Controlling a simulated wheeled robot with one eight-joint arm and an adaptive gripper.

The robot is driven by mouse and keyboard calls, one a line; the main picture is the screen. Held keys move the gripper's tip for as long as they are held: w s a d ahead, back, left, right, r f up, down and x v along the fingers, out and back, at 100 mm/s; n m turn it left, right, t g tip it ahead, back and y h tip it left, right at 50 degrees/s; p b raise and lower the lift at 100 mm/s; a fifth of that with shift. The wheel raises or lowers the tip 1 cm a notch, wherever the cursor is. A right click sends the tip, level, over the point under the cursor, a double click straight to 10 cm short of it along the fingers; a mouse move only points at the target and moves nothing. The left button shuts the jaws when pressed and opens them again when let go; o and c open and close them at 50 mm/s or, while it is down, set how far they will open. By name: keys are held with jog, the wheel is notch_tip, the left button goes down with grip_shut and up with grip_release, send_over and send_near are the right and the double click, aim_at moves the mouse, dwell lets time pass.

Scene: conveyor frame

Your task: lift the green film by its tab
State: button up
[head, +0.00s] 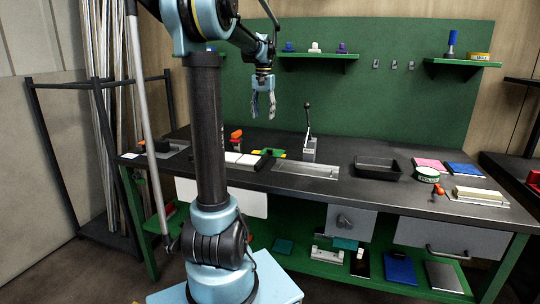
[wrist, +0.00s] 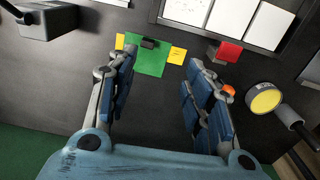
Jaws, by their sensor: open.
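The green film (wrist: 145,62) lies flat on the dark bench top in the wrist view, with a small dark block (wrist: 150,43) at its far edge. Yellow pieces sit at its right (wrist: 177,55) and left (wrist: 120,41); I cannot tell which piece is the tab. The film also shows small in the head view (head: 273,152). My gripper (wrist: 160,68) is open and empty, its blue-padded fingers spread apart. In the head view my gripper (head: 264,104) hangs pointing down, well above the bench and the film.
A red block (wrist: 230,52) and white panels (wrist: 233,17) lie right of the film in the wrist view. A lever (head: 308,125) stands upright on the bench. A black tray (head: 377,167) is farther right. Bare bench lies between my fingers and the film.

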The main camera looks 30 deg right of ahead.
jog(key=d, duration=0.3)
send_over(272, 150)
jog(key=w, duration=0.2)
jog(key=f, duration=1.2)
jog(key=shift+s+a, duration=0.2)
jog(key=shift+a, duration=0.05)
jog(key=shift+d+f, duration=0.2)
jog(key=shift+f, duration=2.4)
jog(key=c, duration=0.9)
